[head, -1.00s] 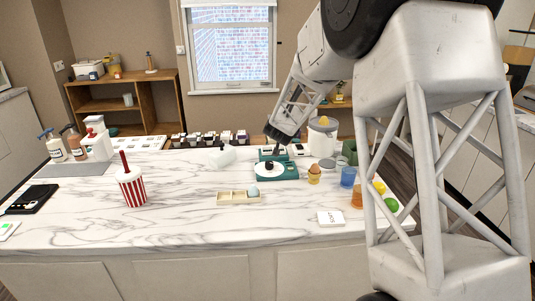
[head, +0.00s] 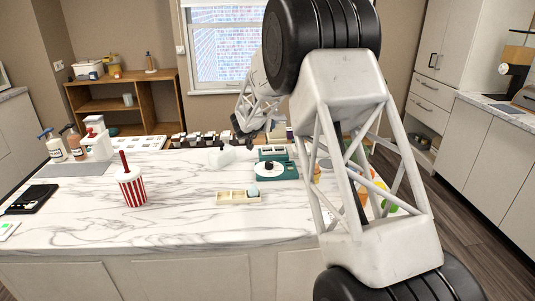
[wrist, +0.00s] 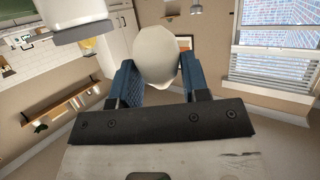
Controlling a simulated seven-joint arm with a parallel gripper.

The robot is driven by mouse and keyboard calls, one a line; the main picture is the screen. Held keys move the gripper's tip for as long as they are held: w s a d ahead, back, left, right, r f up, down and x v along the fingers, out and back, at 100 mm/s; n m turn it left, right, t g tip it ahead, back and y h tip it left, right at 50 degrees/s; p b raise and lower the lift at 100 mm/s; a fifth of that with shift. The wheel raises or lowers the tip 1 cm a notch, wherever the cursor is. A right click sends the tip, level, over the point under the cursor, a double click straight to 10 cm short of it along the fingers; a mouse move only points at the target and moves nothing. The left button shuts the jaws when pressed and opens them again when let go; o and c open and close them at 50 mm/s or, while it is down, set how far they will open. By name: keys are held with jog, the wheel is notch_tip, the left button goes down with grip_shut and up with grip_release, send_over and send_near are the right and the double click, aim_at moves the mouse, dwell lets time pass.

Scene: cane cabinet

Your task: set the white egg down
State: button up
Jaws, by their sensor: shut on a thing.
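In the wrist view my gripper (wrist: 158,76) is shut on the white egg (wrist: 157,50), which sits between the two blue fingers and sticks out past their tips. In the head view the end of my arm is above the far side of the marble counter (head: 180,215), left of the teal scale (head: 270,169); the fingers and the held egg cannot be made out there. A pale blue egg (head: 253,191) sits in the right end of the cream tray (head: 224,198) on the counter.
A red-striped cup with a straw (head: 132,188) stands left of the tray. A white block (head: 221,157) lies behind the tray. My arm partly hides the cups and fruit at the right. Counter in front of the tray is clear.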

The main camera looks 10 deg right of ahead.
jog(key=shift+a, duration=0.1)
jog(key=shift+f, duration=2.5)
jog(key=shift+f, duration=2.3)
jog(key=shift+f, duration=0.2)
jog(key=o, duration=0.9)
jog(key=shift+v, duration=3.85)
